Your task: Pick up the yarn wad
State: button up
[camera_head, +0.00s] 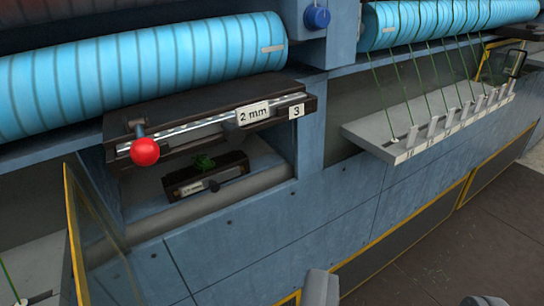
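A red ball knob (145,151) sticks out from a dark bar with a rail, labelled "2 mm" and "3". Blue rolls (140,72) lie above. A grey shelf (397,149) with green threads juts out at right. A yellow-edged panel (95,240) stands at lower left.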

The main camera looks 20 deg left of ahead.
aim_at(202, 162)
jog(key=z, duration=1.95)
jog(key=i, duration=1.15)
jog(key=u, duration=2.9)
